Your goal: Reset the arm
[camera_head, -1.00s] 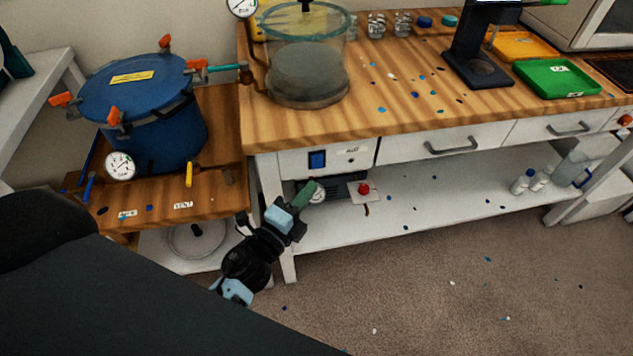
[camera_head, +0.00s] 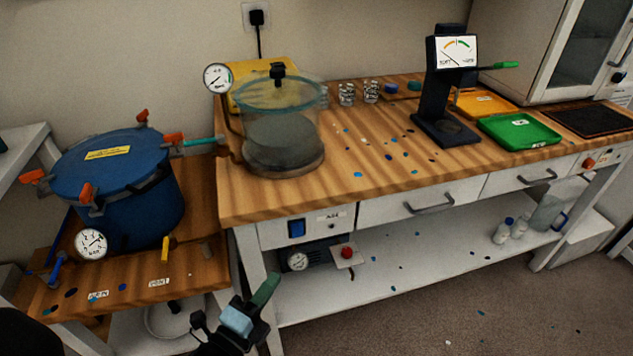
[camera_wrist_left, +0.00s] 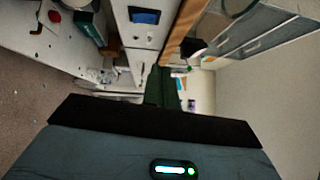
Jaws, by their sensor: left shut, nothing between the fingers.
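My left gripper (camera_head: 266,289) shows at the bottom of the head view, left of centre. Its green fingers are together with nothing between them. It is in front of the bench's lower left corner, below the blue switch (camera_head: 296,228), and touches nothing that I can see. In the left wrist view the closed dark green fingers (camera_wrist_left: 163,88) point away from the camera, with the bench's white front beyond. Most of the left arm is out of the head view. My right gripper is not in view.
A blue pressure pot (camera_head: 120,195) stands on the low wooden table at left. The wooden bench (camera_head: 370,180) carries a clear chamber (camera_head: 283,125), a dark gauge stand (camera_head: 440,100) and a green tray (camera_head: 520,131). A pump (camera_head: 312,257) sits on the lower shelf. Floor at lower right is clear except for specks.

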